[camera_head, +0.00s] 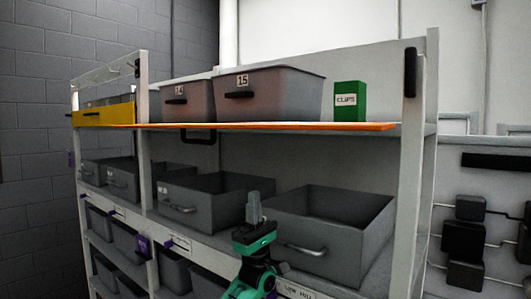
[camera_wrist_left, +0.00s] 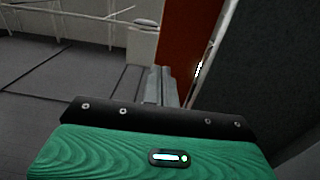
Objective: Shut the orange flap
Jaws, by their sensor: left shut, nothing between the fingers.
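The orange flap (camera_head: 290,126) shows nearly edge-on in the head view, as a thin strip across the upper shelf bay. It stands out roughly level, below the bins on that shelf, so it is open. A dark handle (camera_head: 199,140) hangs below its left part. In the left wrist view a red-orange panel (camera_wrist_left: 185,48), apparently the flap, lies beyond the fingers. My left gripper (camera_head: 253,200) is shut and empty, pointing up below the flap, in front of the lower grey bins. Its grey fingers also show in the left wrist view (camera_wrist_left: 160,84). My right gripper is not in view.
Bins 14 (camera_head: 188,99) and 15 (camera_head: 270,93) and a green clips box (camera_head: 349,100) stand on the upper shelf. A yellow panel (camera_head: 103,115) covers the left bay. An open grey bin (camera_head: 330,222) is close right of my gripper. A white post (camera_head: 408,190) bounds the right.

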